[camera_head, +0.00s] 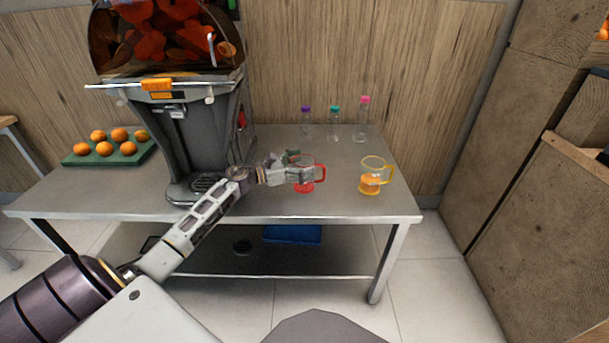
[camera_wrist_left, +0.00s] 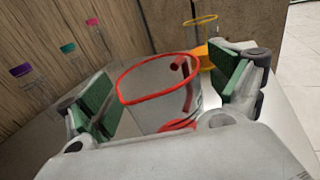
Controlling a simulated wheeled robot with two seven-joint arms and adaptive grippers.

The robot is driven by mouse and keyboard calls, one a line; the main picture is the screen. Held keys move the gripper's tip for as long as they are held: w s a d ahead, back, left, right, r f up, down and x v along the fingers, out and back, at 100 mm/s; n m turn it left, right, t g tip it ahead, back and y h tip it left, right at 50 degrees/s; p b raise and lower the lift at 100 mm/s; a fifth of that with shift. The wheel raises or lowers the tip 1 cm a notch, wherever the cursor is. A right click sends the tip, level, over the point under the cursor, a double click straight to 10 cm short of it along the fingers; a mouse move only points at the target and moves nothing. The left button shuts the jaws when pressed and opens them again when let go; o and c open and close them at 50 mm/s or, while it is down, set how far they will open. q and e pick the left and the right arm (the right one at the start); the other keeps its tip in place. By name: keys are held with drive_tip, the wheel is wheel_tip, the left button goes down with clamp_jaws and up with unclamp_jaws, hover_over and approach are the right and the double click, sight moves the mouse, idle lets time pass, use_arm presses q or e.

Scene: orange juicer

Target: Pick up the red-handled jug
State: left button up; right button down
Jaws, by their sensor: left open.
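The red-handled jug (camera_head: 306,187) is clear with a red rim, red base and red handle, and stands upright on the steel table. In the left wrist view its red rim (camera_wrist_left: 158,78) lies between the two green-padded fingers, with the handle on the right side. My left gripper (camera_head: 300,168) is open at the jug, partly covering its left and upper part in the head view. In the left wrist view the gripper (camera_wrist_left: 165,92) has its fingers spread wide on both sides of the jug. My right gripper is not in view.
Bottles with purple (camera_head: 306,118), teal (camera_head: 334,120) and pink (camera_head: 362,118) caps stand behind. The juicer (camera_head: 200,140) and a green tray (camera_head: 130,156) of oranges are left. The table's front edge is close.

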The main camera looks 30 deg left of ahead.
use_arm(q)
drive_tip(key=c, duration=1.2)
drive_tip(key=shift+o, duration=0.2)
drive_tip(key=shift+r, duration=0.15)
drive_tip(key=shift+r, duration=0.2)
wheel_tip(320, 180, up, 8)
drive_tip(key=shift+f+p, duration=0.1)
drive_tip(key=shift+p, duration=1.05)
drive_tip(key=shift+r, duration=0.75)
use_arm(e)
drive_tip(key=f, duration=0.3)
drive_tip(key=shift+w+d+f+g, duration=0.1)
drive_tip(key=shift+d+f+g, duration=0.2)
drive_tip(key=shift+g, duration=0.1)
